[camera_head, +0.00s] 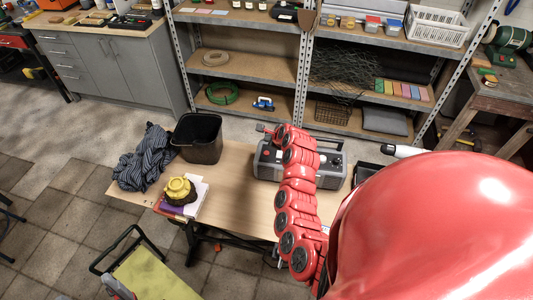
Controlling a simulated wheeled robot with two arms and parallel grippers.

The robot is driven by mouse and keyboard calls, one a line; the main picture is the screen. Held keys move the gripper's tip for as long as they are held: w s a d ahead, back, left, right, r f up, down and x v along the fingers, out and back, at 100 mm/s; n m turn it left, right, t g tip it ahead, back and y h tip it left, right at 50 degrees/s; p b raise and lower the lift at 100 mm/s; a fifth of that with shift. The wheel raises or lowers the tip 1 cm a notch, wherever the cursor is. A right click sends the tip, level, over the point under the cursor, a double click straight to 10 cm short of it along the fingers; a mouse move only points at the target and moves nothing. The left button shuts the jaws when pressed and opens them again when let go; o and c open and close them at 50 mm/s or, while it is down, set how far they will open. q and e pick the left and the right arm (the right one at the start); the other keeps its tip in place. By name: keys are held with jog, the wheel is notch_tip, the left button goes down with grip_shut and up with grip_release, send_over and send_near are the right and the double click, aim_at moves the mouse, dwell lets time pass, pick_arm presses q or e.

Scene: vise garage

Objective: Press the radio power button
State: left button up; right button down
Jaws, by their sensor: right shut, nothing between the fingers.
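The grey radio (330,165) stands on the wooden table, near its far edge. My right arm crosses in front of it and hides its middle. My right gripper (264,129) is small in the view, at the end of the red arm, above the radio's left part and pointing left. It is shut with nothing in it. I cannot tell whether it touches the radio. The power button cannot be made out. My left gripper is not in view.
On the table (237,194), a black bin (198,141), a striped cloth (147,158) and a yellow object (178,190) on books stand left of the radio. A dark tray (368,170) is at its right. Metal shelves (245,62) stand behind. The table's middle is clear.

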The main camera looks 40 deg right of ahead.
jog(key=b, duration=0.2)
send_over(268, 155)
notch_tip(268, 155, down, 5)
jog(key=shift+r, duration=0.2)
jog(key=shift+d+f+b, duration=0.1)
jog(key=shift+f+b, duration=0.35)
jog(key=shift+f, duration=0.25)
dwell(1.1)
jog(key=shift+f+b, duration=0.3)
jog(key=shift+f, duration=0.1)
jog(key=shift+f+b, duration=0.35)
jog(key=shift+f, duration=0.1)
dwell(0.5)
jog(key=shift+r, duration=0.1)
jog(key=shift+r+p, duration=0.45)
jog(key=shift+r, duration=0.3)
